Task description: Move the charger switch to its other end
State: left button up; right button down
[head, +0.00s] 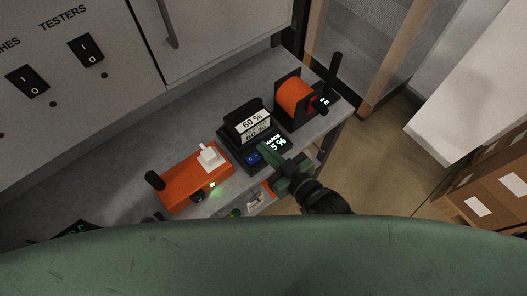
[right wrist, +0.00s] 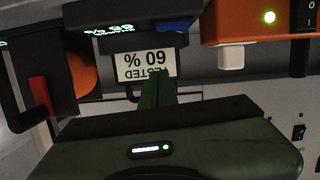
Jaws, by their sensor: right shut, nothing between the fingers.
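A black device (head: 235,148) stands on the grey bench, with a lit display reading 5 % and a block labelled 60 % on it. The label shows upside down in the right wrist view (right wrist: 146,66). A small blue switch (head: 253,157) sits on its front beside the display, and its blue also shows in the right wrist view (right wrist: 172,28). Which end the switch is at is too small to tell. My right gripper (head: 266,150) is shut and empty, its tips close to the blue switch and display; contact cannot be told. My left gripper is not in view.
An orange box (head: 186,185) with a white plug, green light and black switch stands to the left. A device with an orange roll (head: 294,95) and a dark upright lever stands to the right. Cabinet panels (head: 90,60) rise behind the bench.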

jog(key=b+v, duration=0.2)
jog(key=v, duration=0.7)
jog(key=shift+d+f, duration=0.25)
